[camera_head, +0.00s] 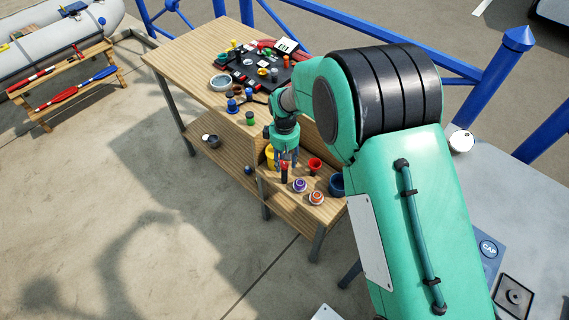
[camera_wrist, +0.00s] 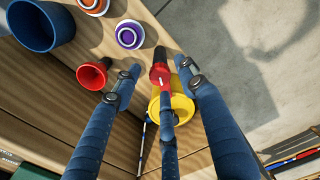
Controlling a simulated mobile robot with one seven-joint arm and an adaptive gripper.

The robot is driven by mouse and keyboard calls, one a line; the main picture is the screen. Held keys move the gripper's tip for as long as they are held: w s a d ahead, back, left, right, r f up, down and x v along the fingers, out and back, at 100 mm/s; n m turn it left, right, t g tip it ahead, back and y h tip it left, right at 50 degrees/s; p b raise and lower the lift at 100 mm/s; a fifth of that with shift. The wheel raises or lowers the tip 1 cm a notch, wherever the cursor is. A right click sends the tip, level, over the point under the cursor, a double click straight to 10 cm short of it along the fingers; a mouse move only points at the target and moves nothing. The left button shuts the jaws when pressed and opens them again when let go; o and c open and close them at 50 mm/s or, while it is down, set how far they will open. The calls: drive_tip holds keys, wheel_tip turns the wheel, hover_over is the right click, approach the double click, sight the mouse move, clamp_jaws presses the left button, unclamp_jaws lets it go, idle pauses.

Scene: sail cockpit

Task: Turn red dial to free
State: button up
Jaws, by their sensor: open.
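My gripper (camera_head: 285,157) has its blue fingers spread and points down over the lower shelf of the wooden bench. In the wrist view its fingertips (camera_wrist: 160,80) stand apart around a small red piece with a dark end (camera_wrist: 159,72). I cannot tell whether any finger touches it. The red piece also shows just below the fingers in the head view (camera_head: 284,174). A black panel (camera_head: 250,75) with several small coloured knobs lies on the bench top, away from my gripper. I cannot make out which red part is the dial, nor any "free" mark.
A yellow cup (camera_wrist: 181,108), a red cup (camera_wrist: 93,74) and a blue cup (camera_wrist: 40,26) stand near my fingers. A purple-and-white ring (camera_wrist: 129,35) and an orange-and-white one (camera_wrist: 93,4) lie beside them. Blue railings (camera_head: 400,45) run behind the bench.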

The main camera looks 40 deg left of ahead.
drive_tip(key=shift+f, duration=0.4)
clamp_jaws()
drive_tip(key=shift+r+m, duration=0.1)
drive_tip(key=shift+m, duration=0.3)
drive_tip(key=m+p, duration=0.3)
drive_tip(key=m, duration=0.1)
drive_tip(key=m+p, duration=0.2)
drive_tip(key=m, duration=0.4)
idle(0.5)
